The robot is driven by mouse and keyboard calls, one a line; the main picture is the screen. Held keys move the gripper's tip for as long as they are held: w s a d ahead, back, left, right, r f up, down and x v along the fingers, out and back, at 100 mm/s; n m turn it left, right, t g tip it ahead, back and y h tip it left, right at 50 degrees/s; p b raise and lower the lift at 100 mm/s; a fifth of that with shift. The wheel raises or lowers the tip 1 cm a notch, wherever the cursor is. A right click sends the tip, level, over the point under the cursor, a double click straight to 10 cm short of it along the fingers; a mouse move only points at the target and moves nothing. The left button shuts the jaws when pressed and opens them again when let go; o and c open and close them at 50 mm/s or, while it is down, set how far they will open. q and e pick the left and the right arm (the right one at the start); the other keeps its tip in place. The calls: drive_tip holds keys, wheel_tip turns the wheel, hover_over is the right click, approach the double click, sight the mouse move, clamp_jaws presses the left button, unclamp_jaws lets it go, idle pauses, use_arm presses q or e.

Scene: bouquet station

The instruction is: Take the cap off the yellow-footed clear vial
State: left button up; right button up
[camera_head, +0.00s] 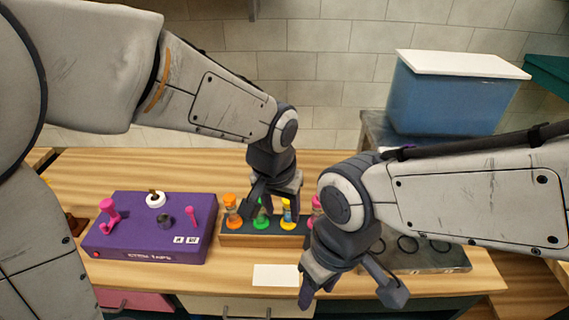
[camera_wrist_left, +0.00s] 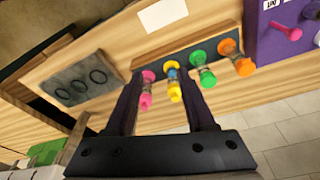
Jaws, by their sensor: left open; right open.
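The yellow-footed vial (camera_head: 288,224) stands in a wooden rack (camera_head: 232,240), between a green-footed vial (camera_head: 262,222) and a pink one (camera_head: 315,205). It shows yellow at top and foot with a blue part between. In the left wrist view the yellow vial (camera_wrist_left: 175,93) and the pink vial (camera_wrist_left: 148,77) appear between the finger lines. My left gripper (camera_head: 273,207) is open, pointing down over the rack; contact with a vial cannot be told. My right gripper (camera_head: 350,292) is open and empty, in front of the rack's right end.
An orange vial (camera_head: 232,217) stands at the rack's left end. A purple box (camera_head: 145,240) with pegs is left of the rack. A grey plate with rings (camera_head: 430,258) lies right, partly behind my right arm. A white card (camera_head: 275,275) lies in front.

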use_arm(q)
drive_tip(key=w+r+n+t+p, duration=0.1)
drive_tip(key=w+r+n+p, duration=0.2)
drive_tip(key=w, duration=0.5)
drive_tip(key=shift+m, duration=0.6)
drive_tip(key=p+x, duration=0.1)
drive_tip(key=x, duration=0.1)
drive_tip(key=p+x, duration=0.1)
drive_tip(key=x, duration=0.2)
drive_tip(key=p+x, duration=0.1)
drive_tip(key=x, duration=0.2)
drive_tip(key=shift+d+f+p, duration=0.1)
drive_tip(key=shift+d+p, duration=0.2)
drive_tip(key=shift+p, duration=0.1)
drive_tip(key=shift+w+f, duration=0.25)
drive_tip(key=shift+f, duration=0.25)
clamp_jaws()
use_arm(e)
wheel_tip(320, 180, up, 9)
